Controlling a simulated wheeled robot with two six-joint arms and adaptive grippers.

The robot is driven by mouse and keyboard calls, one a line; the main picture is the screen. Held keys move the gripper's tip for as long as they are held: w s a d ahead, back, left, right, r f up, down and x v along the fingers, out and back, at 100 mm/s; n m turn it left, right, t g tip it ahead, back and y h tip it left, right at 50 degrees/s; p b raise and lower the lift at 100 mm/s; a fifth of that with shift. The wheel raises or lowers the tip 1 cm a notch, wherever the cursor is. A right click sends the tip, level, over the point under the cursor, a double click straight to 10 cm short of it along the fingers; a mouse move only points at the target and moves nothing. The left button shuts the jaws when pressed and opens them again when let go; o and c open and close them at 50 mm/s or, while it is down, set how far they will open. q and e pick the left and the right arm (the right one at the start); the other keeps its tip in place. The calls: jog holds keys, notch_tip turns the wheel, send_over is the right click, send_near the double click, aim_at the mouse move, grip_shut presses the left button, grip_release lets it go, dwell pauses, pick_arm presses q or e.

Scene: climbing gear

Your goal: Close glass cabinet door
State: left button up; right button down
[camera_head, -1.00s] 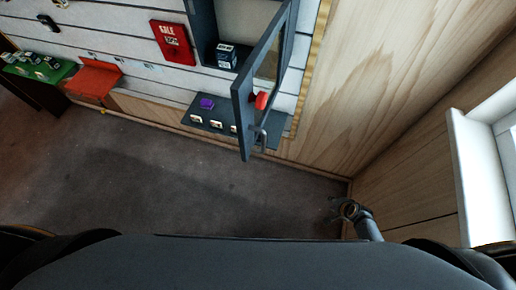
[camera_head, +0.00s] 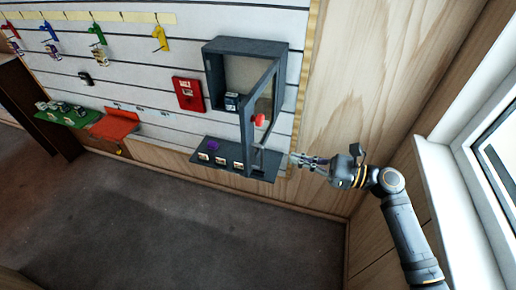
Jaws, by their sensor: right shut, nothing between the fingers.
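The glass cabinet (camera_head: 246,46) is a dark grey wall box at the centre of the view. Its framed glass door (camera_head: 247,128) stands open, swung out from the right side toward me. A grey handle shows low on the door. A small dark box (camera_head: 232,101) stands inside the cabinet, and a red object (camera_head: 259,120) shows at the door glass. My right gripper (camera_head: 296,160) is shut and empty, just right of the door's lower part; I cannot tell whether it touches. My left gripper is not in view.
A dark shelf (camera_head: 262,174) with a purple item (camera_head: 213,146) and white tags sits below the cabinet. A red sign (camera_head: 188,94) hangs to the left. A window sill (camera_head: 446,190) is at the right. The floor (camera_head: 170,220) in front is clear.

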aim_at(247, 146)
jog(key=p+x, duration=0.2)
jog(key=x, duration=0.3)
jog(key=p+x, duration=0.2)
jog(key=x, duration=0.4)
jog(key=shift+a+r, duration=0.1)
jog(key=shift+r, duration=0.1)
jog(key=shift+w+a+f, duration=0.1)
jog(key=shift+a+f, duration=0.05)
jog(key=shift+a, duration=0.25)
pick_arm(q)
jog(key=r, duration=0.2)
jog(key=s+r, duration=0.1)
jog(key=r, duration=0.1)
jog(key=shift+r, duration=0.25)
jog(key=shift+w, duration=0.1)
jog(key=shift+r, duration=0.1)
